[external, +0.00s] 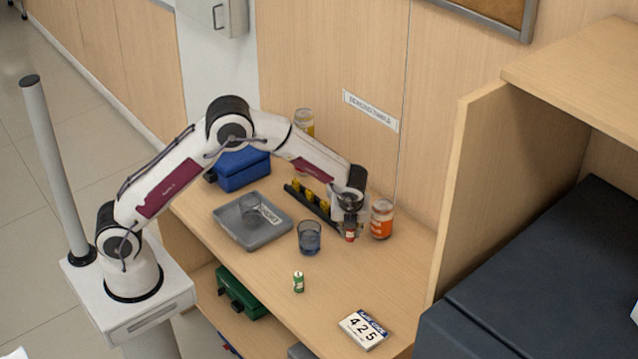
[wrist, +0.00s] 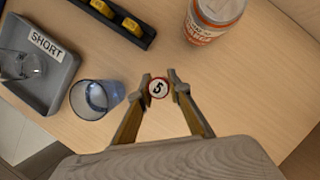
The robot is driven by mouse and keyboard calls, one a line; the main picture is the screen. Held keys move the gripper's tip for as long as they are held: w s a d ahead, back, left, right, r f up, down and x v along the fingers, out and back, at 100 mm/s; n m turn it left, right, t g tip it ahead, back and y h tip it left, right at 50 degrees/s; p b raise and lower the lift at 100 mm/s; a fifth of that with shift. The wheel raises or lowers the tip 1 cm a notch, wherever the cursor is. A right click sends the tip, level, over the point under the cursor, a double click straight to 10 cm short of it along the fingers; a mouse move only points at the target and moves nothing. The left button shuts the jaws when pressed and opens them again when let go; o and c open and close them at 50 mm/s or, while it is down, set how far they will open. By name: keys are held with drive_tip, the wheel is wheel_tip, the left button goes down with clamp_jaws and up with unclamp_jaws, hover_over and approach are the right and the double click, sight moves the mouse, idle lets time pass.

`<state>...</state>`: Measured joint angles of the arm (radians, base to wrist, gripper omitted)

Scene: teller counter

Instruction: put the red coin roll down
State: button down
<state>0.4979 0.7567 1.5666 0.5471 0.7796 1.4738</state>
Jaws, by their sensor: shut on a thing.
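The red coin roll (wrist: 158,88) is upright between my fingertips, its round end marked 5 facing the wrist camera. My gripper (wrist: 159,86) is shut on it. In the external view, the red coin roll (external: 350,236) shows just below my gripper (external: 349,226), close to the counter top. I cannot tell whether its lower end touches the wood. The counter (external: 270,275) is bare around it.
An orange-labelled jar (external: 382,219) stands just right of my gripper. A blue glass (external: 309,238) and a grey tray marked SHORT (external: 226,228) are to the left. A black rack with yellow rolls (external: 300,193) lies behind.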

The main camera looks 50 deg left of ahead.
sight(350, 241)
drive_tip(key=shift+f, duration=0.5)
drive_tip(key=shift+f, duration=0.1)
drive_tip(key=shift+f, duration=1.8)
drive_tip(key=shift+f, duration=0.15)
drive_tip(key=c, duration=1.9)
unclamp_jaws()
drive_tip(key=v, duration=1.2)
